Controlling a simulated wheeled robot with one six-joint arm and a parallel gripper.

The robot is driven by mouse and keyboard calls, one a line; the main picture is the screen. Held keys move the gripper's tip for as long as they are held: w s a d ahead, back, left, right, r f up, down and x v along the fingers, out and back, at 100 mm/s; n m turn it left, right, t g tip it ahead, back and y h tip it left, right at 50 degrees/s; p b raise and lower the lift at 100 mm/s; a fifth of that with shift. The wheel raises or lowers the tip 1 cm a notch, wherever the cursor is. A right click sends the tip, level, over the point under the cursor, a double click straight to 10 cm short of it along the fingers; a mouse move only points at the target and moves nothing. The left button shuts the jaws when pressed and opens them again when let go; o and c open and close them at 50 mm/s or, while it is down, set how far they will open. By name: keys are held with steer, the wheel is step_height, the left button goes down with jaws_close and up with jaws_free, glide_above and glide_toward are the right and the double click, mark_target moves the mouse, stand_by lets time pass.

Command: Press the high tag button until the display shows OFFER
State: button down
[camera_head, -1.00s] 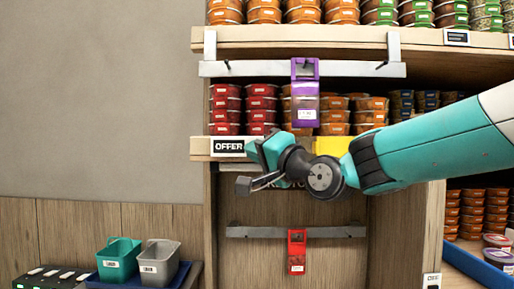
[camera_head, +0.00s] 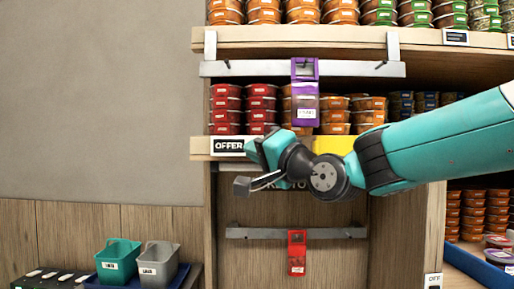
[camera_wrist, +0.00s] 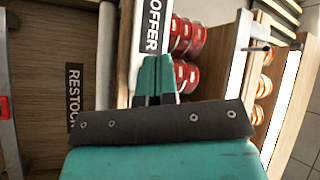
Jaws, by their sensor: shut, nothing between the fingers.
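The high tag (camera_head: 229,146) is a white-framed black display on the shelf edge and reads OFFER. It also shows in the wrist view (camera_wrist: 152,25), turned on its side, with OFFER readable. My gripper (camera_head: 254,149) is at the right end of this tag in the head view. In the wrist view its teal fingers (camera_wrist: 153,66) are together and empty, with their tips near the end of the tag. I cannot tell whether they touch it. The tag's button is not distinguishable; the fingers may cover it.
A lower RESTOCK sign (camera_wrist: 74,95) shows in the wrist view. A purple holder (camera_head: 304,92) hangs from the upper rail, a red one (camera_head: 297,252) from the lower rail. Red-lidded tubs (camera_head: 226,104) stack behind the tag. A yellow block (camera_head: 333,145) is partly behind my arm.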

steer(key=shift+s+a+b, duration=0.1)
steer(key=shift+s+b, duration=0.75)
steer(key=shift+s, duration=1.6)
steer(key=s+b, duration=0.2)
steer(key=s, duration=0.4)
steer(key=s+d+f+n+g+h+b, duration=0.1)
steer(key=s+d+f+n+g+h, duration=0.15)
steer(key=f, duration=0.45)
steer(key=s+d+f+n+g+h, duration=0.1)
steer(key=d+f+g, duration=0.15)
steer(key=f, duration=0.45)
steer(key=s+d+f+n+g+h+b, duration=0.1)
steer(key=s+d+f+n+g+h, duration=0.15)
steer(key=f, duration=0.45)
steer(key=s+d+f+n+g+h, duration=0.1)
steer(key=s+d+f+n+g, duration=0.1)
steer(key=s+d+f+g, duration=0.2)
steer(key=s+d+f+n+g+h, duration=0.2)
steer(key=s+d+f+g, duration=0.1)
steer(key=s+f, duration=0.5)
steer(key=shift+s+d+f+g+h, duration=0.15)
steer(key=shift+s+d+g+h, duration=0.25)
steer(key=shift+s, duration=0.6)
